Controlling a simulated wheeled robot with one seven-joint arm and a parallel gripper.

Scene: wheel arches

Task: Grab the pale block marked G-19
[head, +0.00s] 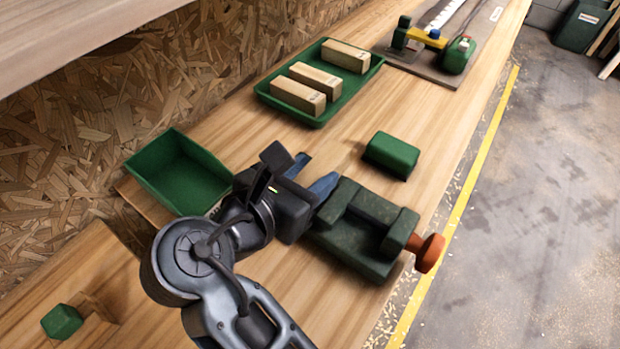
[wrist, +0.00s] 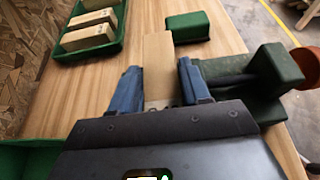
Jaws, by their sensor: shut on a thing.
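My gripper (head: 311,175) is above the bench, its blue fingers on either side of a pale wooden block (wrist: 158,60) in the wrist view. The fingers are shut on this block, which sticks out beyond their tips. No marking can be read on its visible face, and my gripper hides it in the head view. Three similar pale blocks, near (head: 298,96), middle (head: 315,80) and far (head: 345,57), lie in a green tray (head: 352,84). Their end labels are too small to read.
A dark green vise (head: 365,235) with an orange knob (head: 429,252) stands just right of my gripper. A green block (head: 391,154) lies beyond it. An empty green bin (head: 180,170) is at left. Bare bench lies between tray and green block.

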